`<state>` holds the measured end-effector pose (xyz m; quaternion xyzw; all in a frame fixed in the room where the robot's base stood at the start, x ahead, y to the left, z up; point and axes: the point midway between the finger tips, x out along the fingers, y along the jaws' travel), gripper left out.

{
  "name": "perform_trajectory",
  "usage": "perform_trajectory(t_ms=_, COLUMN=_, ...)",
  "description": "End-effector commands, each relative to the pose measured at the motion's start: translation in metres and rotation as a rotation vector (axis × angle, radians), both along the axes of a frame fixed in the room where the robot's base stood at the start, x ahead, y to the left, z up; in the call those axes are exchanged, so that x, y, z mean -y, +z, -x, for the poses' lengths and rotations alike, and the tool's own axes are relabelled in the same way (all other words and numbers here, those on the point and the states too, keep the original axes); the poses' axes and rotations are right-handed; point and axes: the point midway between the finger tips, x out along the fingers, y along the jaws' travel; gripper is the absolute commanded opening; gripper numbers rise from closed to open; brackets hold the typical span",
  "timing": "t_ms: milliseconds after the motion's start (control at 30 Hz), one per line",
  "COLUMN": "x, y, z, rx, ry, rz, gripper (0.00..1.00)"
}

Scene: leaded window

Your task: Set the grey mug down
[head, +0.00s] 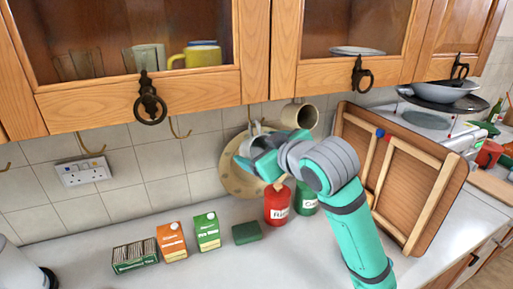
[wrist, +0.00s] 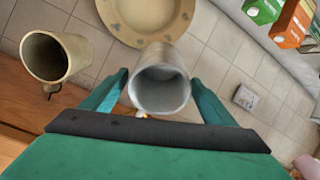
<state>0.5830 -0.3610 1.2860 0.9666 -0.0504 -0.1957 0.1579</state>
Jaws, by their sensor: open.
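The grey mug (head: 253,147) is up off the counter, just below a hook under the wall cupboards. Whether it hangs on that hook is not clear. In the wrist view the grey mug (wrist: 162,82) lies between my fingers with its open mouth showing. My gripper (head: 262,152) has its jaws apart. In the wrist view the fingers of my gripper (wrist: 162,88) stand on either side of the mug, with a gap visible at the right finger. The mug's handle is mostly hidden.
A beige mug (head: 299,115) hangs to the right, and a round plate (head: 234,180) stands behind. Red (head: 277,205) and green (head: 306,198) canisters, cartons (head: 171,242) and a green block (head: 247,232) are on the counter (head: 215,268). A wooden rack (head: 400,178) leans at right. The front counter is clear.

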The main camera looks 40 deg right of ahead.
Motion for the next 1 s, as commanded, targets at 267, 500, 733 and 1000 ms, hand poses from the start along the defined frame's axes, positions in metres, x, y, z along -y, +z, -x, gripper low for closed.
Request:
perform_trajectory(t_ms=267, x=0.006, y=-0.012, z=-0.029, rx=0.000, ry=0.001, rz=0.000, gripper=0.80)
perform_trajectory(t_ms=500, x=0.006, y=-0.012, z=-0.031, rx=0.000, ry=0.000, rz=0.000, gripper=0.80)
perform_trajectory(t_ms=733, x=-0.001, y=-0.012, z=-0.034, rx=0.000, ry=0.012, rz=0.001, gripper=0.30)
perform_trajectory(t_ms=1000, x=0.005, y=-0.012, z=-0.031, rx=0.000, ry=0.002, rz=0.000, gripper=0.23)
